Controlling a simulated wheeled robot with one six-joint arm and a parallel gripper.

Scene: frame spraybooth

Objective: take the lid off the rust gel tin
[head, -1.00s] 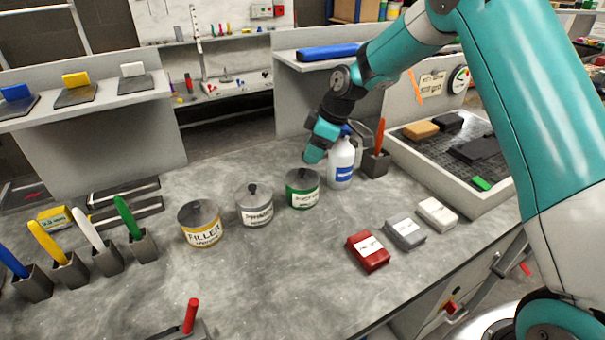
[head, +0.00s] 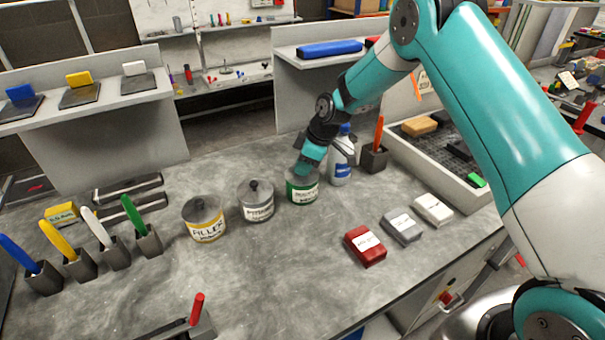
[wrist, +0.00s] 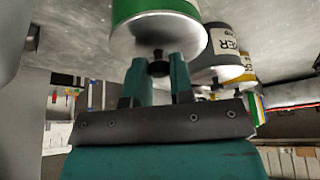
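The rust gel tin (head: 303,191) is the green-banded tin with a pale label, rightmost of the row of tins in the head view. Its small print is blurred. Its grey lid (wrist: 160,28) is on, with a dark knob (wrist: 158,67) in the middle. My gripper (wrist: 159,64) is over this tin, its two teal fingers on either side of the knob, with no clear gap between. In the head view my gripper (head: 305,168) hides the knob and part of the lid.
A grey-labelled tin (head: 256,203) and a yellow filler tin (head: 204,222) stand to the left. A white spray bottle (head: 341,165) is close on the right, with a holder (head: 374,158) beyond. Red, grey and white blocks lie at front right; the bench middle is clear.

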